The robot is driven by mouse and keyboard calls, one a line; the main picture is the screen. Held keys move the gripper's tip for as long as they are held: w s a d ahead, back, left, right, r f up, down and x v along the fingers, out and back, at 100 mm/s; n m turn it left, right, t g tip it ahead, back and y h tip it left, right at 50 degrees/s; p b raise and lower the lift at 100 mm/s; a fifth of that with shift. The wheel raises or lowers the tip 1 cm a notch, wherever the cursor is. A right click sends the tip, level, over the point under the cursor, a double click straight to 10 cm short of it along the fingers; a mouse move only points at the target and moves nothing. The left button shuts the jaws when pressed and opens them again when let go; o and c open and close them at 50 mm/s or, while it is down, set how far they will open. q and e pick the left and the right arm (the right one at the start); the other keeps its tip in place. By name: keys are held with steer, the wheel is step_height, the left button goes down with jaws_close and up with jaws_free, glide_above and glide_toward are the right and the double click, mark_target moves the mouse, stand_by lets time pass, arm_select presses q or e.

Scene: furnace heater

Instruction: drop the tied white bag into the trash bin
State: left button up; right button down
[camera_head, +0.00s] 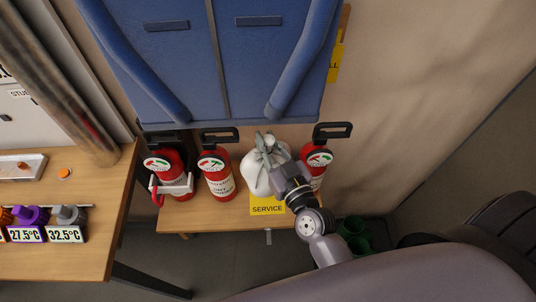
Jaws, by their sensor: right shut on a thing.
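The tied white bag (254,174) is near the middle of the head view, above a small wooden bench (205,219). Its gathered top points up. My right gripper (269,145) is shut on the bag near this tied top. My right arm comes in from the lower right and covers part of the bag's right side. I cannot tell whether the bag still touches the bench. My left gripper is not in view.
Red extinguishers (217,178) stand left of the bag, and another (317,164) is close on its right. A yellow SERVICE sign (267,206) is at the bench front. A wooden table (60,248) is at left.

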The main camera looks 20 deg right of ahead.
steer(key=shift+f+b, duration=0.45)
steer(key=shift+f, duration=2.3)
steer(key=shift+w+d+f, duration=0.1)
steer(key=shift+w+f, duration=0.1)
steer(key=shift+f, duration=0.4)
steer(key=c, duration=1.5)
jaws_free()
steer(key=shift+s, duration=0.1)
steer(key=shift+c, duration=0.2)
